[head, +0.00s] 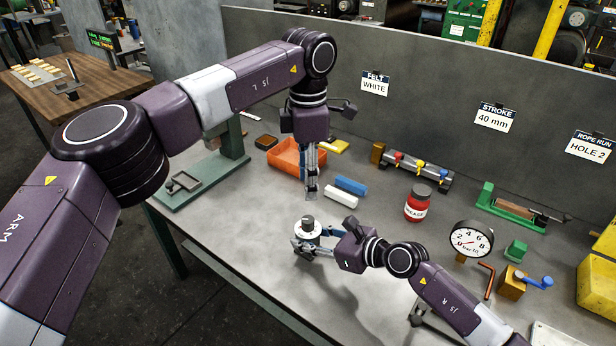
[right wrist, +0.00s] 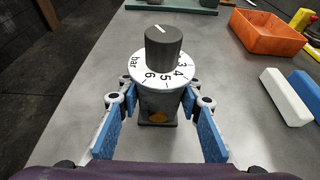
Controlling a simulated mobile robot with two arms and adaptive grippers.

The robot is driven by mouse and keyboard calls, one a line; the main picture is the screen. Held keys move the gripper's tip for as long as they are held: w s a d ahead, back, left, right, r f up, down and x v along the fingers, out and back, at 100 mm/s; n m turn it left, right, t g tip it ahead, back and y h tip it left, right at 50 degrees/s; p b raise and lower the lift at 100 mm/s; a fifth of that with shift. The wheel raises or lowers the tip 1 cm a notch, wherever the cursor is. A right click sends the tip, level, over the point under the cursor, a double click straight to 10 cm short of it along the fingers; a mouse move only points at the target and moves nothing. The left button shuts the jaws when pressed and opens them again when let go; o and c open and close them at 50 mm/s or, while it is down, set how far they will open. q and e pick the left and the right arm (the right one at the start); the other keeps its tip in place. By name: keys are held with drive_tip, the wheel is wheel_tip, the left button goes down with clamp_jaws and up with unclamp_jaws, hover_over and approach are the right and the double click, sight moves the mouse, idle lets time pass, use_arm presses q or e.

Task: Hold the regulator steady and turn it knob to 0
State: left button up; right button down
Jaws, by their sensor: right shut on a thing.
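The regulator (head: 308,231) stands upright on the bench, with a white dial ring and a dark grey knob (head: 308,220) on top. In the right wrist view, the knob (right wrist: 163,50) has a white mark on its top pointing away from the camera and slightly left. The ring (right wrist: 150,72) shows 3, 4, 5, 6 and "bar" on the near side; its far side is hidden. My right gripper (head: 305,246) is shut on the regulator body (right wrist: 160,103), one blue-padded finger each side. My left gripper (head: 312,192) points down above the knob, apart from it; its finger gap is unclear.
A dial gauge (head: 470,241) stands at the right, its reading too small to be sure of. A red grease jar (head: 418,203), a blue block (head: 350,186), a white block (head: 341,197) and an orange bin (head: 285,157) lie behind. The bench left of the regulator is clear.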

drive_tip(key=c, duration=1.3)
unclamp_jaws()
